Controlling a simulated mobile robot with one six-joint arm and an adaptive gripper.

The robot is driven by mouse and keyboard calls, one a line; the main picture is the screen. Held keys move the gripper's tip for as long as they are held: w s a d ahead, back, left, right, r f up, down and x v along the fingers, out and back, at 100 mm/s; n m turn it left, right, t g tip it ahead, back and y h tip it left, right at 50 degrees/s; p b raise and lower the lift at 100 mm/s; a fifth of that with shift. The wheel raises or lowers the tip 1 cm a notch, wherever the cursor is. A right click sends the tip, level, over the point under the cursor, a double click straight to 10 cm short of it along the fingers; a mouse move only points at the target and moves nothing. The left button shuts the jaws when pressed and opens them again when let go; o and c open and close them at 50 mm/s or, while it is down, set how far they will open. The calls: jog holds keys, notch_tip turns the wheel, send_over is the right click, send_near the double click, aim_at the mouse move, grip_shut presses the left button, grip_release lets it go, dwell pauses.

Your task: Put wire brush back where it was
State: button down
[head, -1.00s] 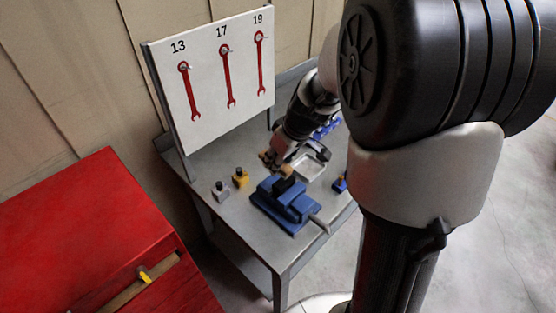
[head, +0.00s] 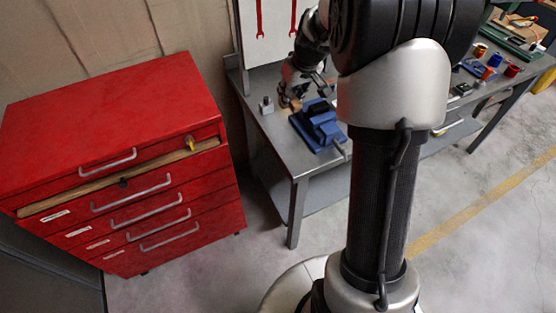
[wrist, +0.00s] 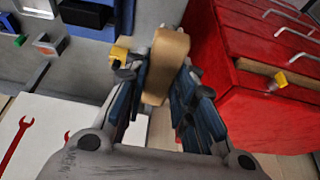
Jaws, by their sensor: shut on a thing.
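My gripper (wrist: 158,82) is shut on a tan wooden piece, taken to be the wire brush (wrist: 166,58). The piece stands out beyond the fingertips in the wrist view; no bristles can be made out. In the head view my gripper (head: 291,101) is over the grey workbench (head: 262,128), just behind and left of the blue vise (head: 318,124). The tan piece (head: 297,104) shows there only as a small patch. Whether it touches anything below is unclear.
A red tool chest (head: 112,105) stands left of the bench, with a wooden strip (head: 115,180) and a small yellow thing (head: 191,143) near its top. A second bench with spools (head: 495,60) is at right.

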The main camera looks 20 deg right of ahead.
jog(key=f+b, duration=0.1)
jog(key=f, duration=0.4)
jog(key=f+b, duration=0.2)
jog(key=f, duration=0.3)
jog(key=f+b, duration=0.1)
jog(key=f, duration=0.4)
jog(key=shift+w+d+f, duration=0.1)
jog(key=shift+w+f, duration=0.1)
jog(key=shift+w, duration=0.1)
jog(key=shift+f+b, duration=1)
jog(key=shift+f, duration=1.3)
jog(key=shift+f, duration=0.2)
jog(key=c, duration=1.3)
grip_release()
jog(key=shift+c, duration=0.2)
jog(key=shift+r, duration=0.1)
